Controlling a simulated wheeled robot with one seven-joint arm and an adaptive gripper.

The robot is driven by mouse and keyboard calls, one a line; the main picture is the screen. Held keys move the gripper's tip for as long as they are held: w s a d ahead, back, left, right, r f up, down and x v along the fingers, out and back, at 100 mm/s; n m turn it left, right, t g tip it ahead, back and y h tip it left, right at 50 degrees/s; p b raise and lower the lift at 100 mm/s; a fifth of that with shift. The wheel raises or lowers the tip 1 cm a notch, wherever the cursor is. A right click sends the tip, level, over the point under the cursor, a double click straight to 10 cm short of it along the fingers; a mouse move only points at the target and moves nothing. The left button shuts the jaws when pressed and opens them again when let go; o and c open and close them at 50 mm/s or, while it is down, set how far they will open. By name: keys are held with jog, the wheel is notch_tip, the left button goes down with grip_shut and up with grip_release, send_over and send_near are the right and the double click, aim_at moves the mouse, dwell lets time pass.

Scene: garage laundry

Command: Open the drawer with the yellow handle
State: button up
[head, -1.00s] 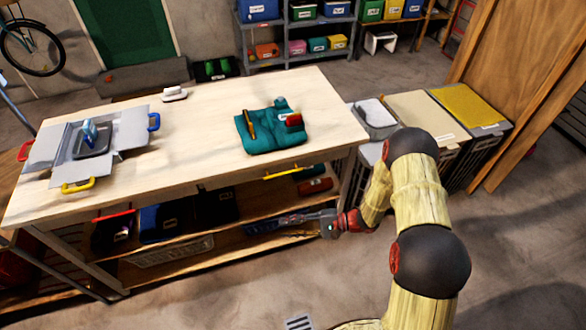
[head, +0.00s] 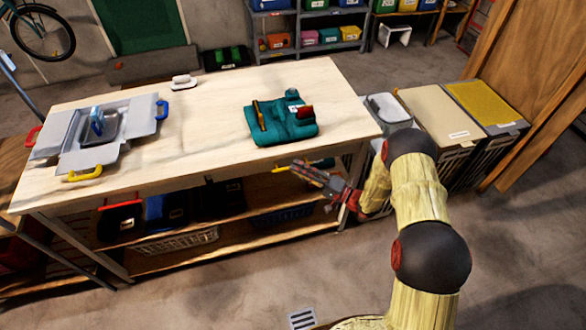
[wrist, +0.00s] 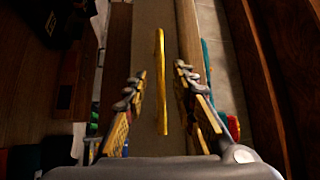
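The yellow handle (head: 281,168) is a bar under the front edge of the workbench top, toward its right end. In the wrist view the yellow handle (wrist: 161,85) stands upright in the picture, against the drawer front (wrist: 148,40). The drawer looks shut. My gripper (head: 298,170) is in front of the handle and hides part of it in the head view. In the wrist view my gripper (wrist: 161,95) is open, with the handle showing between its two fingers and a gap on each side. I cannot tell how far the fingertips are from the drawer front.
A grey open box (head: 60,140) with red, blue and yellow handles sits on the workbench (head: 205,115). A teal cloth (head: 280,133) with small items lies near its right end. Bins stand on the lower shelf (head: 240,240). Lidded hampers (head: 440,113) stand to the right. The front floor is clear.

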jog(key=shift+x, duration=1.25)
jog(key=shift+c, duration=1.1)
grip_shut()
